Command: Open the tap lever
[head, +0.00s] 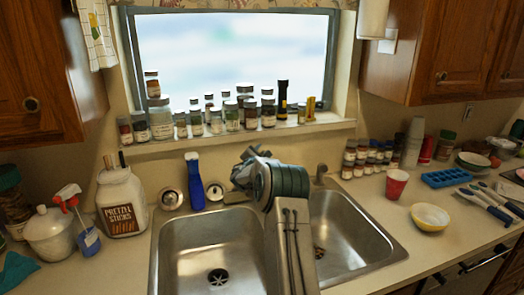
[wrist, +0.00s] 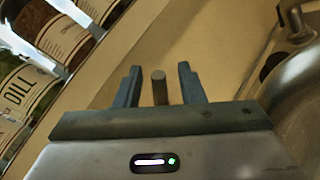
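My gripper (wrist: 160,84) is open in the wrist view, with its two dark fingers apart. A short brownish rod (wrist: 159,92), which looks like the tap lever, shows between the fingers with a gap on each side. I cannot tell how deep between them it is. In the head view my gripper (head: 246,162) is behind the sink, below the window sill, partly hidden by my arm. My arm also hides most of the tap there.
Several spice jars (head: 232,117) line the window sill, and their labels show close by at the left of the wrist view. A blue bottle or brush (head: 195,180) stands left of my gripper. The double sink (head: 160,250) is below. More jars (head: 365,157) stand right.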

